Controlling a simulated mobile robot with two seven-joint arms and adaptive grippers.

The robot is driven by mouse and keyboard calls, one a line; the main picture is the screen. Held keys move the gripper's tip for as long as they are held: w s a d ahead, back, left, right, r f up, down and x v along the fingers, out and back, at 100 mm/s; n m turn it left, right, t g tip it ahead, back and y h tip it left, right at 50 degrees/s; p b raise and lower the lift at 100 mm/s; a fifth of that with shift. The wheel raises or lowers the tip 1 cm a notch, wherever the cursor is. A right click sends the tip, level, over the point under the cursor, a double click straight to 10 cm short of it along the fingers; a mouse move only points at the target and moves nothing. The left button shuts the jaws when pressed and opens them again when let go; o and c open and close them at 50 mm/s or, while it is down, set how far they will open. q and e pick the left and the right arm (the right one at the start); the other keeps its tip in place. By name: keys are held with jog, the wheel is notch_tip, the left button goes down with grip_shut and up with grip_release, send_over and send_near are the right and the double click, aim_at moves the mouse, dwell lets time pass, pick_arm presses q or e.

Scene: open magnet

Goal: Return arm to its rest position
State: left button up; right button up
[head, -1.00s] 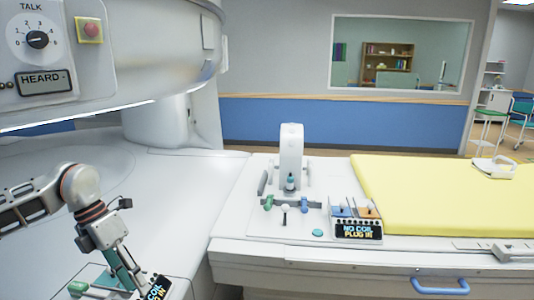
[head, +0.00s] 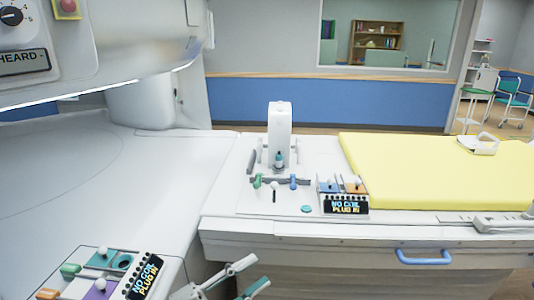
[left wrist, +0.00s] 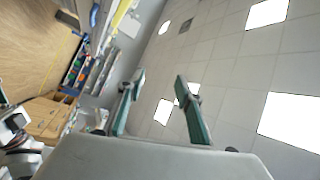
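My left gripper (head: 257,272) shows at the bottom middle of the head view, cut off by the frame edge. It is in front of the white table's near side, apart from the coil panels. In the left wrist view the same gripper (left wrist: 158,82) has its two green-grey fingers spread, with nothing between them. The ceiling shows behind the fingers. The rest of my left arm is outside the head view. My right gripper is in neither view.
A coil panel (head: 75,294) with a "NO COIL PLUG IN" display is at lower left. A second such display (head: 346,205) sits mid-table beside a yellow pad (head: 420,170). A blue handle (head: 423,257) is on the table's front. The white surface at left is clear.

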pick_arm(q)
jog(key=s+a+f+n+t+y, duration=0.1)
jog(key=a+f+n+t+y, duration=0.1)
jog(key=a+f+n+y, duration=0.5)
jog(key=s+a+f+n+t+y, duration=0.1)
jog(key=a+f+n+t+y, duration=0.25)
jog(key=f+n, duration=0.5)
jog(key=s+a+f+n+g+y, duration=0.2)
jog(key=s+a+f, duration=0.1)
jog(key=s+f, duration=0.3)
jog(key=s+a+f+n+g+y, duration=0.3)
jog(key=s+f, duration=0.3)
jog(key=f, duration=0.2)
jog(key=shift+s+a+f, duration=0.15)
jog(key=shift+a+f, duration=0.1)
jog(key=shift+f, duration=0.1)
